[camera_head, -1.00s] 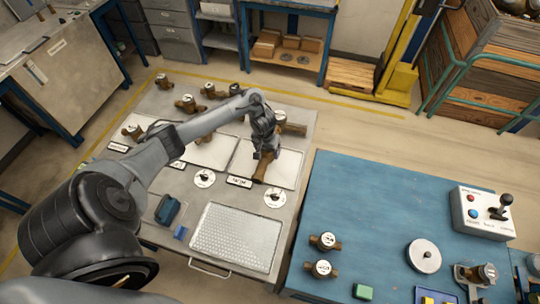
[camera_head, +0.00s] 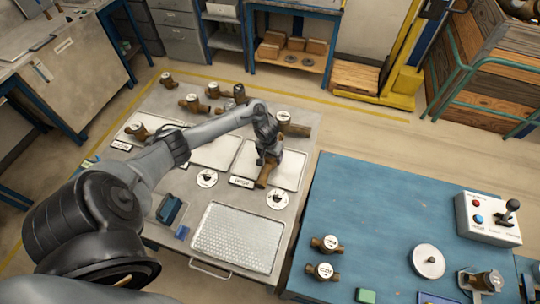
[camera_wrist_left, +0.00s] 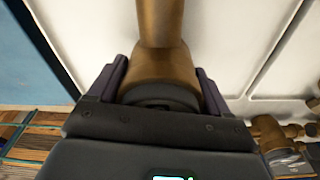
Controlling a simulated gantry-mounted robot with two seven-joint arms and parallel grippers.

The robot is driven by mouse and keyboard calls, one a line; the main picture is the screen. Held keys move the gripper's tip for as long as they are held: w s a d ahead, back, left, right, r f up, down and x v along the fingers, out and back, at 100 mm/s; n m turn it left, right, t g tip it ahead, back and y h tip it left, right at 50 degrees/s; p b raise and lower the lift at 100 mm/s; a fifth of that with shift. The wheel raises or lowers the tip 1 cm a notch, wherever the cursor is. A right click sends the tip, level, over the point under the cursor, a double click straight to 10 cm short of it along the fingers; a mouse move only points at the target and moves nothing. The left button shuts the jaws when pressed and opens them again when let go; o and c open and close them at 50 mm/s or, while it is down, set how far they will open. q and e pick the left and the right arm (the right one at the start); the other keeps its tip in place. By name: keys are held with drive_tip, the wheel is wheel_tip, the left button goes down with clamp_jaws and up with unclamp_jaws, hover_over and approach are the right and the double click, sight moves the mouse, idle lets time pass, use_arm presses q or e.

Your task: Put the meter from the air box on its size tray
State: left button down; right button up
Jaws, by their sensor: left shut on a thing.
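My left gripper (camera_head: 267,158) is over the rightmost white size tray (camera_head: 290,165) on the grey bench. It is shut on a brass meter (camera_head: 263,175), part of which shows below the fingers in the head view. In the left wrist view the brass body of the meter (camera_wrist_left: 165,65) sits between the two dark fingers, with the white tray surface (camera_wrist_left: 235,40) behind it. I cannot tell whether the meter touches the tray. The middle size tray (camera_head: 215,152) and the left size tray (camera_head: 128,130) lie beside it. My right gripper is not in view.
Several brass meters stand along the bench's back, one (camera_head: 285,125) just behind the held meter's tray. A perforated tray (camera_head: 238,238) lies in front. The blue table (camera_head: 380,205) at right carries two meters (camera_head: 325,271), a round white disc (camera_head: 428,261) and a control box (camera_head: 488,222).

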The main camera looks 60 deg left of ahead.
use_arm(q)
drive_tip(key=shift+w, duration=0.1)
unclamp_jaws()
drive_tip(key=shift+f, duration=0.1)
